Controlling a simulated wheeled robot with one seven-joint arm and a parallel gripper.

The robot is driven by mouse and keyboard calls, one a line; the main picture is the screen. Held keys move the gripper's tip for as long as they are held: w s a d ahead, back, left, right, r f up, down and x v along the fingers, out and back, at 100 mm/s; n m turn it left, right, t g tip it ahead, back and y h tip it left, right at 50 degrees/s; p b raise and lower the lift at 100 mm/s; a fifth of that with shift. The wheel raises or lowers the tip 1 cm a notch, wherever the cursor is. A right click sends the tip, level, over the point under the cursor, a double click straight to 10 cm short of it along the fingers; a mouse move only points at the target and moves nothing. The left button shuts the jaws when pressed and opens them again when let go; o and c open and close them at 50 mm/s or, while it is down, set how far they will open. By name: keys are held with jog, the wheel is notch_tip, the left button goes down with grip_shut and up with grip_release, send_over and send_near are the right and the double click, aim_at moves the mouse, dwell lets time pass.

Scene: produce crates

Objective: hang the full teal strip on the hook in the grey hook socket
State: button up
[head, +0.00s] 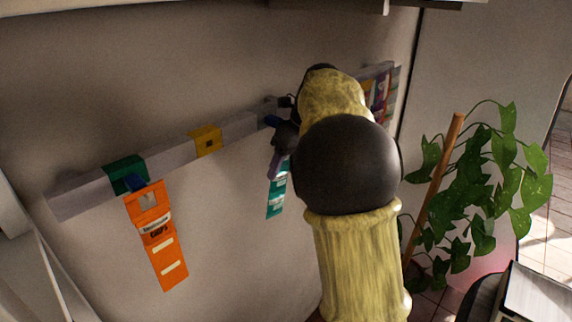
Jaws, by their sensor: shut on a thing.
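A teal strip (277,197) with pale labels hangs straight down below my gripper (279,160), in front of the wall. My gripper is shut on its top end, which is mostly hidden by the fingers and arm. A blue hook (271,121) sticks out from the rail just up and left of the gripper. A grey socket (267,108) seems to sit on the rail there, partly hidden behind my gripper. I cannot tell whether the strip touches the hook.
A pale rail (82,194) runs along the wall. It bears a green socket (125,170) with an orange strip (157,240) hanging there, and a yellow socket (206,140). More strips (379,92) hang at the right end, partly behind my arm. A leafy plant (465,205) stands at right.

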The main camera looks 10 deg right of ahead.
jog(key=shift+a, duration=0.1)
jog(key=o, duration=1.1)
